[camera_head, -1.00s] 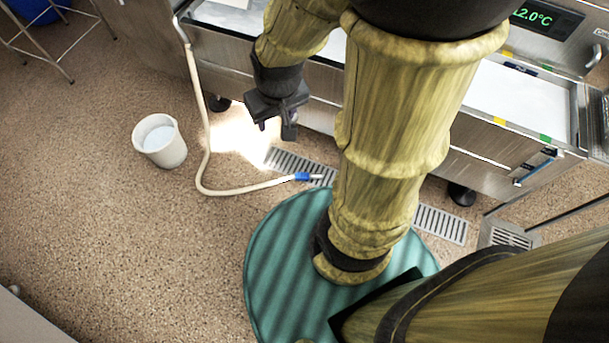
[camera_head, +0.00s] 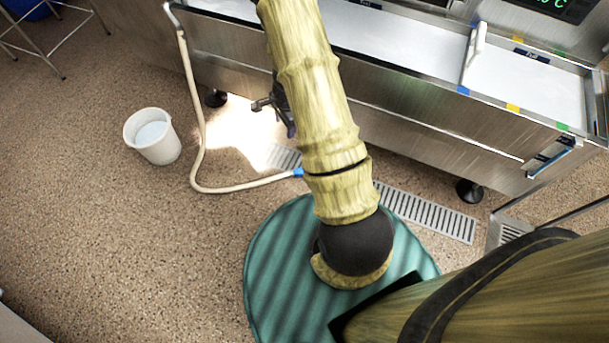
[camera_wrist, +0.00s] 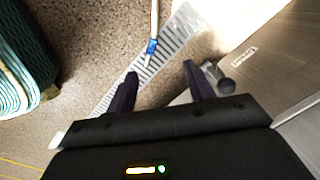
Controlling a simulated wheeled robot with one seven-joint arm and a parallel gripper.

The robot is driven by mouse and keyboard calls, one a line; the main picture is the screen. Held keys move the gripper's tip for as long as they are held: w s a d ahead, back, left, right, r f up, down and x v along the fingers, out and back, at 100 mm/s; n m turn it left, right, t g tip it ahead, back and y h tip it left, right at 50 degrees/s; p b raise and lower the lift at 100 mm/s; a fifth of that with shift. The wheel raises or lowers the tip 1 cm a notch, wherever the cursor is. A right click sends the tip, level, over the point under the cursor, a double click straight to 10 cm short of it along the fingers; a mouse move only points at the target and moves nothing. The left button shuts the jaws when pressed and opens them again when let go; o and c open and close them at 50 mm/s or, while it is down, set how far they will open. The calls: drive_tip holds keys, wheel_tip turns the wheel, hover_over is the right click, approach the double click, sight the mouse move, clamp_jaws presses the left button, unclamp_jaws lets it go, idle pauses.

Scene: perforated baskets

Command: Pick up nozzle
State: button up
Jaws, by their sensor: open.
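The nozzle is the blue-collared end of a cream hose. In the head view its blue collar (camera_head: 298,172) shows just left of my arm, low by the floor drain, and its tip is hidden behind the arm. In the wrist view the blue collar (camera_wrist: 152,46) and short metal tip lie over the drain grate, ahead of my fingers and roughly between them. My gripper (camera_wrist: 160,78) is open and empty, with two dark fingers apart. In the head view my gripper (camera_head: 276,112) is partly hidden by my arm, above the floor near the steel counter.
The cream hose (camera_head: 203,150) runs down from the steel counter (camera_head: 420,110) and along the floor. A white bucket (camera_head: 152,137) stands at the left. A drain grate (camera_head: 430,215) runs along the counter's foot. Speckled floor around the bucket is clear.

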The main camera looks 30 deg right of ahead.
drive_tip(key=s+d+f+m+b, duration=0.1)
drive_tip(key=d+f+m, duration=0.1)
drive_tip(key=f, duration=0.6)
drive_tip(key=s+d+f+m+g+b, duration=0.1)
drive_tip(key=d+f+m, duration=0.2)
drive_tip(key=f, duration=0.5)
drive_tip(key=shift+d+f+m+h, duration=0.15)
drive_tip(key=shift+m+h, duration=0.25)
drive_tip(key=shift+m, duration=0.3)
wheel_tip(320, 180, down, 12)
drive_tip(key=b, duration=0.7)
drive_tip(key=shift+b, duration=0.35)
drive_tip(key=shift+f, duration=0.1)
drive_tip(key=f+b, duration=0.4)
drive_tip(key=f, duration=0.1)
drive_tip(key=shift+w+d+f, duration=0.1)
drive_tip(key=shift+d+f, duration=0.05)
drive_tip(key=shift+d, duration=0.1)
drive_tip(key=shift+c, duration=0.4)
